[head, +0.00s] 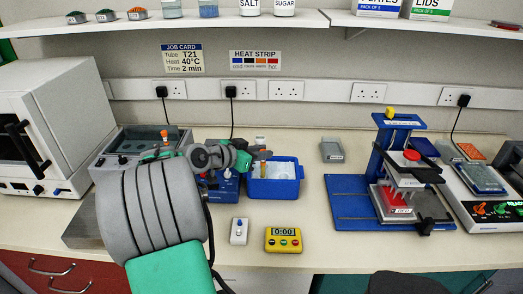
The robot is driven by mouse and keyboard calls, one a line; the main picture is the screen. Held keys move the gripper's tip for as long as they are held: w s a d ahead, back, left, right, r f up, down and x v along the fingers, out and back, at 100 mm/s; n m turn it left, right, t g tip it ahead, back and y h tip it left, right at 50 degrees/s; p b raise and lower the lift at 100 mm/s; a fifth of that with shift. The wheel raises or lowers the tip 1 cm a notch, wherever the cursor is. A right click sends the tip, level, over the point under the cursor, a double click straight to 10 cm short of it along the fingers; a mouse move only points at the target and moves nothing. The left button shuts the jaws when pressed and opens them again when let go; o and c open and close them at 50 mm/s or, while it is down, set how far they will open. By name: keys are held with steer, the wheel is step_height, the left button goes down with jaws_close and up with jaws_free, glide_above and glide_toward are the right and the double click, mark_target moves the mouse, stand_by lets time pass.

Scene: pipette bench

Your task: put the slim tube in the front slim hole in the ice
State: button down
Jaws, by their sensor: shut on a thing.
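The blue ice box (274,189) stands on the bench at centre, with pale ice (284,168) inside. My gripper (262,155) is above the back left part of the box, reaching in from the left. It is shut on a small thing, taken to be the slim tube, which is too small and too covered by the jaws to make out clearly. The holes in the ice are small from here, and I cannot tell the front slim one clearly. I cannot tell how far the held thing is above the ice.
A blue device (222,188) stands directly left of the ice box, partly behind my arm. A white switch box (239,231) and a yellow timer (283,239) lie in front. A blue press stand (346,200) is to the right. The bench between box and stand is clear.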

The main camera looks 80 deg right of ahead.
steer(key=shift+a+f+b, duration=0.1)
steer(key=shift+f+b, duration=0.2)
steer(key=shift+f, duration=0.3)
steer(key=shift+f, duration=0.1)
steer(key=c, duration=1.5)
jaws_free()
steer(key=shift+o, duration=1.3)
steer(key=b+v, duration=0.1)
steer(key=v, duration=0.6)
steer(key=shift+w+a+r, duration=0.15)
steer(key=shift+a+r, duration=0.05)
steer(key=shift+r, duration=0.05)
